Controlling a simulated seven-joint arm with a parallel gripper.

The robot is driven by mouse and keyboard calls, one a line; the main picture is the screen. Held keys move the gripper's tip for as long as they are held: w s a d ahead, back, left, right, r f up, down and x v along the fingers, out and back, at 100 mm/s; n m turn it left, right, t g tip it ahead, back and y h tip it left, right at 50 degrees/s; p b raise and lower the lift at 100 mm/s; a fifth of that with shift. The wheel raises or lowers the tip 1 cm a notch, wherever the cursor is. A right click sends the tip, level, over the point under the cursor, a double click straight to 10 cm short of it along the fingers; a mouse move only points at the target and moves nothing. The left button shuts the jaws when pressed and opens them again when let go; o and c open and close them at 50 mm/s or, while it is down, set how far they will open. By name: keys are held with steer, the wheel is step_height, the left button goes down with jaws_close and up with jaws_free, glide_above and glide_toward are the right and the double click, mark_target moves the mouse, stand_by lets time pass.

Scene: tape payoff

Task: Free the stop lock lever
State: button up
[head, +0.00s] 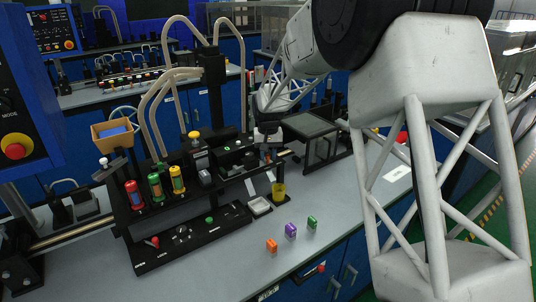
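My gripper (267,153) points down over the black fixture in the middle of the bench, at the end of my arm, which comes in from the right. It is small and dark here, and I cannot tell whether its fingers are open or hold anything. No part is clearly marked as the stop lock lever. A small red-ended handle (154,242) sits on the low black panel (200,237) at the front left, apart from my gripper. A white-knobbed post (103,162) stands at the fixture's left end.
Red (134,194), green (156,186) and yellow (177,179) cylinders stand on the fixture. Orange (271,245), purple (291,230) and green (312,222) blocks lie on the front bench. A yellow cup (279,190) and a white tray (259,206) are near my gripper. Tall hoses rise behind.

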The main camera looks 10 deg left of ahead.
jaws_close()
steer(key=shift+s+a+m, duration=0.15)
steer(key=shift+a+m, duration=0.1)
steer(key=shift+m, duration=0.45)
